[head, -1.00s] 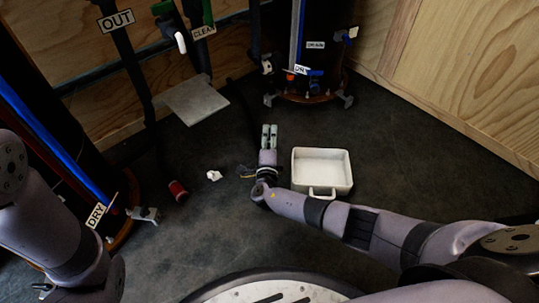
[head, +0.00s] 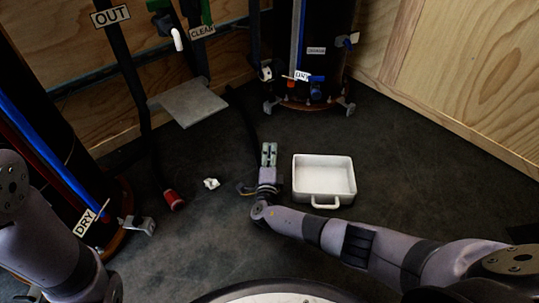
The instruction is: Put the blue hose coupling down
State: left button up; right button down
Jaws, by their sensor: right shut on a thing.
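My right gripper (head: 269,153) is in the middle of the head view, low over the dark floor, just left of the white tray. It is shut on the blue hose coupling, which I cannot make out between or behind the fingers. A black hose (head: 243,118) comes down from the back toward this gripper. My left arm enters at the left edge; its gripper is not in view.
The white tray (head: 324,202) is empty. A red hose coupling (head: 173,199) and a small white piece (head: 211,184) lie to the left. A grey plate (head: 190,102) and black filter columns stand behind and left. Floor right of the tray is clear.

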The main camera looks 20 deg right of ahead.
jog(key=shift+f, duration=0.45)
jog(key=c, duration=1.1)
grip_release()
jog(key=shift+r, duration=0.15)
